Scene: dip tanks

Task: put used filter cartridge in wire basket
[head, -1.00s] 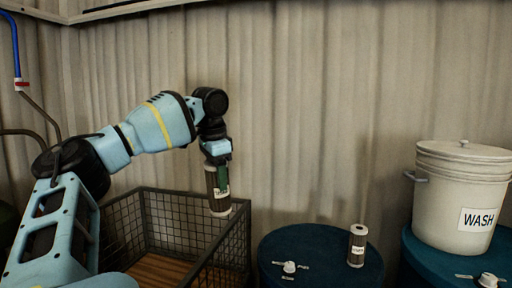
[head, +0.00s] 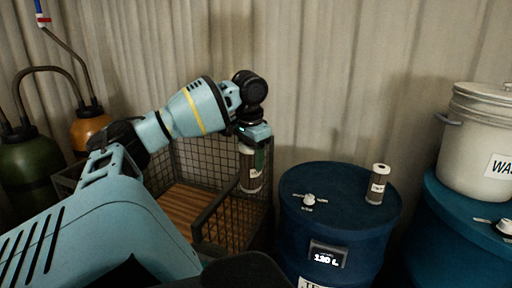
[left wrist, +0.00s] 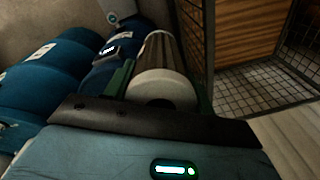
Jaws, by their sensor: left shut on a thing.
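My left gripper (head: 256,137) is shut on a filter cartridge (head: 250,170), a grey pleated cylinder with pale ends and a label that I cannot read. The cartridge hangs about upright at the right side of the wire basket (head: 205,222). In the left wrist view, the cartridge (left wrist: 162,70) sits between the green fingers, with the basket (left wrist: 262,92) to its right. The basket is dark mesh with a wooden floor. A second cartridge (head: 379,185) stands on a blue drum lid. My right gripper is not in view.
The blue drum (head: 330,215) with a small display stands right of the basket. A white bucket marked WASH (head: 480,145) stands on another blue drum (head: 455,240). Green (head: 28,165) and orange (head: 90,130) cylinders with hoses stand at the left. A corrugated wall closes the back.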

